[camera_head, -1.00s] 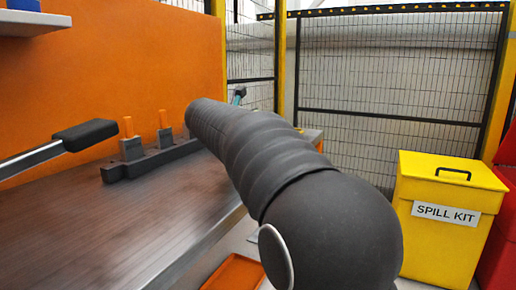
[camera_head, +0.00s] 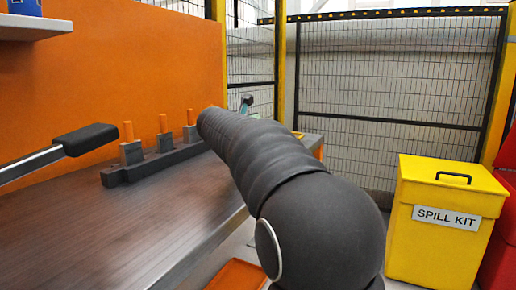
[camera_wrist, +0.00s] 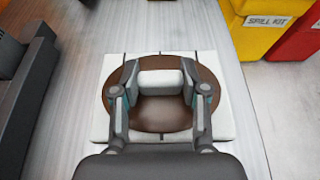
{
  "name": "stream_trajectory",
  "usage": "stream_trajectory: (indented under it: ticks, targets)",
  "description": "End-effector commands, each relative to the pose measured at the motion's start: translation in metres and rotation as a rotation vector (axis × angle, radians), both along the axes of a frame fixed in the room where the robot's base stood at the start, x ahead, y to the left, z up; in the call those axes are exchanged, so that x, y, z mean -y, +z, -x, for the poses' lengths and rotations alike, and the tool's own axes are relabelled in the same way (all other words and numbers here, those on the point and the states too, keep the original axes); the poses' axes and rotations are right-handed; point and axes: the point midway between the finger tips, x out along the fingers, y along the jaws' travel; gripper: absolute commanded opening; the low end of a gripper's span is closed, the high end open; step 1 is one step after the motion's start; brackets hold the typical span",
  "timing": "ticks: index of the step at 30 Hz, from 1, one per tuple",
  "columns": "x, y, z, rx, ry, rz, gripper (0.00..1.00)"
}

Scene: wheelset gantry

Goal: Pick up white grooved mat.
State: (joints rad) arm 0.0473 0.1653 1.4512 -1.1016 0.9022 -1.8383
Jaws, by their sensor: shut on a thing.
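The white grooved mat (camera_wrist: 225,124) is a square white pad with thin dark grooves at its edges, in the middle of the wrist view. A brown round disc (camera_wrist: 160,118) covers its centre. A white block (camera_wrist: 160,83) sits at the disc's upper middle and looks like part of the mat. My gripper (camera_wrist: 159,82) has one finger at each side of this block and is shut on it. I cannot tell whether the mat touches the bench. In the head view the mat and my gripper are hidden behind my arm.
A grey bench (camera_head: 130,235) holds a dark rack (camera_head: 155,165) with orange pegs. A black-handled lever (camera_head: 85,140) juts in at left. A yellow spill kit bin (camera_head: 445,220) and a red bin (camera_head: 500,240) stand right of the bench. Wire fencing (camera_head: 385,120) closes the back.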

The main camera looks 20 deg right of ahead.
Motion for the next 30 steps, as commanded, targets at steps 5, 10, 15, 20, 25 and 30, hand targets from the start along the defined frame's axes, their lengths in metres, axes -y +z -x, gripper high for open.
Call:
stream_trajectory:
  ticks: [5,10,15,20,25,30]
  targets:
    - [0.0,0.017,0.0,0.002,-0.001,0.0,0.04]
    - [0.0,0.05,0.0,0.004,0.0,0.0,0.04]
    - [0.0,0.079,0.0,0.003,0.0,0.0,0.04]
    - [0.0,0.095,0.0,0.001,0.0,-0.001,0.04]
    - [0.0,0.1,0.0,0.0,0.0,0.0,0.04]
    - [0.0,0.1,0.0,0.0,-0.001,0.0,0.04]
